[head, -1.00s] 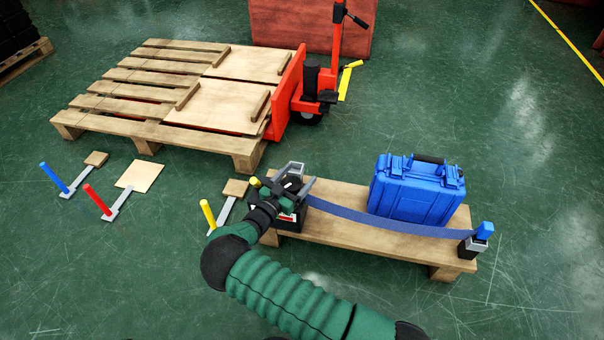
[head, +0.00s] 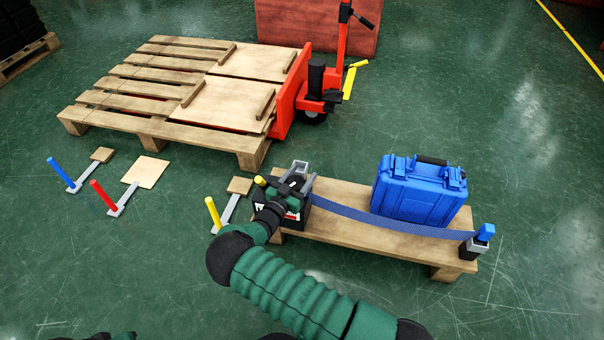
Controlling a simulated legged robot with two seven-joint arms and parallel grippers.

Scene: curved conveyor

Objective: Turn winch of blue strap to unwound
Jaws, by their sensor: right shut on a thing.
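The winch (head: 299,170) stands at the left end of a small wooden pallet, on a dark block. The blue strap (head: 385,222) runs from it, sagging, to a post with a blue top (head: 486,231) at the pallet's right end. My right gripper (head: 290,188) is at the winch and shut on part of it, seemingly its handle. Gripper and wrist hide much of the winch, so the handle's exact angle is unclear. A yellow knob (head: 260,181) shows just left of the winch. My left gripper is not in clear view.
A blue case (head: 420,190) stands on the small pallet (head: 350,244) behind the strap. Yellow (head: 213,214), red (head: 103,195) and blue (head: 57,171) levers stand on the floor to the left. A larger pallet (head: 150,137) and red pallet jack (head: 290,95) are behind.

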